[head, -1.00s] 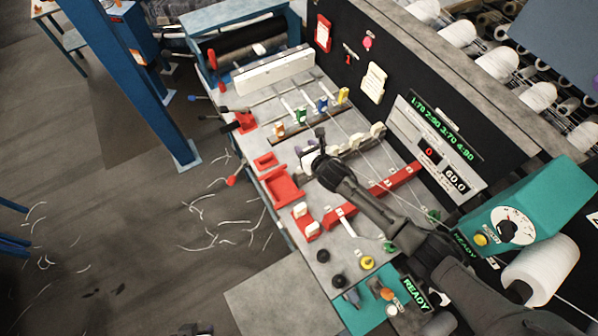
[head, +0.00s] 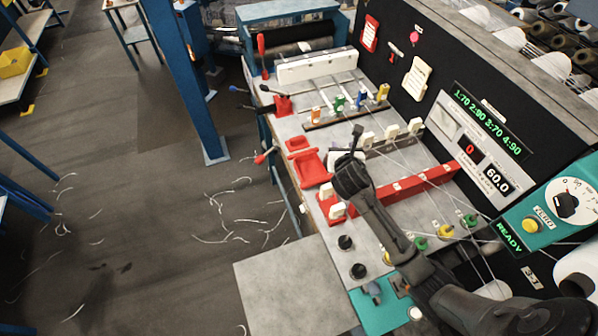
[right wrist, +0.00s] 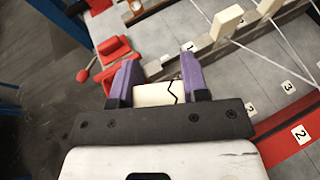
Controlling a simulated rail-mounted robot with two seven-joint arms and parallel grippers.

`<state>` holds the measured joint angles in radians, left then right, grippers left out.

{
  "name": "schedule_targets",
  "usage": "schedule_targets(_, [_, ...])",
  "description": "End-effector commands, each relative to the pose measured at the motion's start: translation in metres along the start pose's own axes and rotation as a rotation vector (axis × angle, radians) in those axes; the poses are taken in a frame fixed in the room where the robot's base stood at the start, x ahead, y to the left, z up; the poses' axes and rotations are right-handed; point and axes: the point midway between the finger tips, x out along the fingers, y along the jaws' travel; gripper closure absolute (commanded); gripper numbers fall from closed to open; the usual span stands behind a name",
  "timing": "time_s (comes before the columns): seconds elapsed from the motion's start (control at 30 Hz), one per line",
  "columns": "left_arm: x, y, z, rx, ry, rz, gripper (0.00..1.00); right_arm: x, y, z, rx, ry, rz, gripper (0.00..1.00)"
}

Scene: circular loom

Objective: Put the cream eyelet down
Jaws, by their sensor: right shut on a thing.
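My right gripper (head: 356,138) is above the bench, between the red tray and the row of cream eyelets. In the right wrist view its purple fingers (right wrist: 154,88) are shut on a cream eyelet (right wrist: 150,96). A dark jagged line runs across the eyelet's face. In the head view my wrist hides the held eyelet. Other cream eyelets (head: 391,132) stand upright in a row on a rail to the right; one also shows in the right wrist view (right wrist: 226,20). My left gripper is not in view.
The red tray (head: 308,168) and a red holder with cream pieces (head: 328,205) lie near the bench's front edge. A long red bar (head: 420,182) with number labels crosses the bench. Thin threads run over the right side. Black knobs (head: 346,242) stand nearer.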

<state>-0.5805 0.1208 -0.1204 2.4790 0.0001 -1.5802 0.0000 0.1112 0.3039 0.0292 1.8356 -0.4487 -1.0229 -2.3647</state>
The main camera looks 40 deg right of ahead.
Motion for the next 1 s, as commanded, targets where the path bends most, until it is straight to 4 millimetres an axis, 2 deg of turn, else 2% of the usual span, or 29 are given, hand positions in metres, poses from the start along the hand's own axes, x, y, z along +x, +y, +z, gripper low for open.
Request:
schedule_targets(0.3, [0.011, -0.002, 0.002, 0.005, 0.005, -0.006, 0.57, 0.043, 0.058, -0.026, 0.004, 0.005, 0.000, 1.00])
schedule_targets(0.5, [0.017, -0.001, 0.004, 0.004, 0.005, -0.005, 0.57, 0.062, 0.082, -0.036, 0.004, 0.003, 0.000, 1.00])
schedule_targets(0.77, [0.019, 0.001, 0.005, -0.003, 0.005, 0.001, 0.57, 0.070, 0.091, -0.042, 0.001, 0.002, 0.000, 1.00])
schedule_targets(1.0, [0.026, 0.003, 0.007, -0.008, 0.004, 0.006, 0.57, 0.081, 0.092, -0.070, 0.002, 0.003, 0.001, 1.00])
